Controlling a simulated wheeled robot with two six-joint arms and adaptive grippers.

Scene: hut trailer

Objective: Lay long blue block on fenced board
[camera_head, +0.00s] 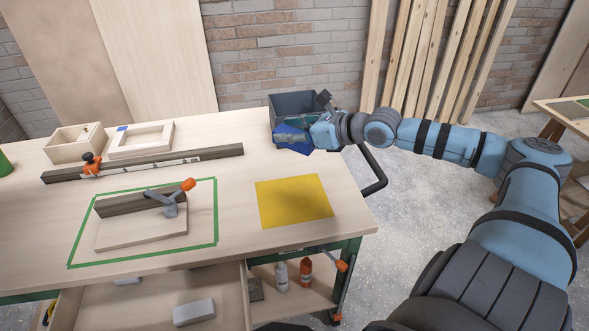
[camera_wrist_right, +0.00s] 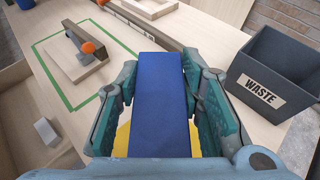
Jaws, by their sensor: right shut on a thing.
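The long blue block (camera_head: 293,148) is held by my right gripper (camera_head: 303,136) above the back right part of the workbench, in front of the waste bin. In the right wrist view the block (camera_wrist_right: 160,110) lies lengthwise between both fingers, which touch its sides. The fenced board (camera_head: 140,235) lies flat inside a green tape outline at the front left of the bench. A dark wooden fence (camera_head: 130,203) stands along its back edge, held by an orange-handled clamp (camera_head: 172,208). The board's pale top (camera_wrist_right: 75,72) looks bare in front of the fence. My left gripper is out of view.
A yellow mat (camera_head: 293,200) lies right of the tape. A dark grey waste bin (camera_head: 290,104) stands behind the block. A long dark rail (camera_head: 215,154), an orange clamp and wooden trays (camera_head: 75,143) lie behind the board. An open drawer (camera_head: 150,312) juts out in front.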

